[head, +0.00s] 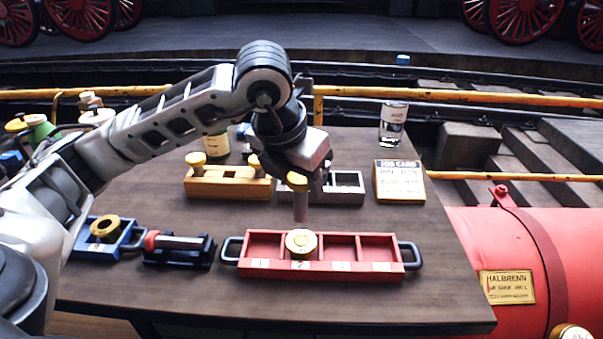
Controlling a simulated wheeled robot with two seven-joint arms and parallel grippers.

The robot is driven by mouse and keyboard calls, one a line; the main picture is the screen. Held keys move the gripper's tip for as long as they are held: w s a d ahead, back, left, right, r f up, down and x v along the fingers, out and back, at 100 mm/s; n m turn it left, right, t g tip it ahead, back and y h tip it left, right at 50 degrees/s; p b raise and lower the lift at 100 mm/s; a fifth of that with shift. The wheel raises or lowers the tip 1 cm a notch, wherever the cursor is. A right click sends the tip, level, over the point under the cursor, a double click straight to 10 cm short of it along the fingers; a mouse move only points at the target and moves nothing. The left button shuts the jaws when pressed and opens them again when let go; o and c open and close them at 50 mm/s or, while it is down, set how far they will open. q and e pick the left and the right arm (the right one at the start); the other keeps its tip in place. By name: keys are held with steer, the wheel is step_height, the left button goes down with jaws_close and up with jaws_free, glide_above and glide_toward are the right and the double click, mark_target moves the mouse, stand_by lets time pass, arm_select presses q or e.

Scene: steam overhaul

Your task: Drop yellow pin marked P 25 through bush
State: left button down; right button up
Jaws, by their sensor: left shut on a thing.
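My left gripper (306,180) is shut on a yellow-headed pin (301,206), which hangs upright with its grey shank down. Any marking on its head is too small to read. A brass bush (301,243) sits in the second compartment from the left of the red tray (384,274). The pin's lower end shows just above the bush in the picture; I cannot tell how exactly they line up in depth. My right gripper is not in view.
Behind stand a wooden rack (228,190) with yellow-headed pins and a grey compartment tray (350,196). The front right tabletop is clear.

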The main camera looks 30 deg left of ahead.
mark_target(301, 217)
arm_select(q)
steer(key=shift+f+b, duration=0.4)
steer(key=shift+f, duration=0.4)
steer(key=shift+f+b, duration=0.65)
steer(key=shift+f, duration=0.3)
step_height(301, 217, down, 2)
steer(key=shift+f+b, duration=0.1)
steer(key=shift+b, duration=0.9)
steer(key=shift+f+b, duration=0.55)
steer(key=shift+b, duration=0.1)
steer(key=shift+f+b, duration=0.55)
steer(key=shift+b, duration=0.05)
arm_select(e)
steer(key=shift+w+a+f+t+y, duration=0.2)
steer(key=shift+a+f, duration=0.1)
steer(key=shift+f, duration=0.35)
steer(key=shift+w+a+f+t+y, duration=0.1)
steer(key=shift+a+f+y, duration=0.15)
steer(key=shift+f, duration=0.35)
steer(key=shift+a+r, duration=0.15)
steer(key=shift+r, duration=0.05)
arm_select(q)
steer(key=c, duration=0.9)
jaws_free()
steer(key=shift+o, duration=0.8)
steer(key=shift+f, duration=0.1)
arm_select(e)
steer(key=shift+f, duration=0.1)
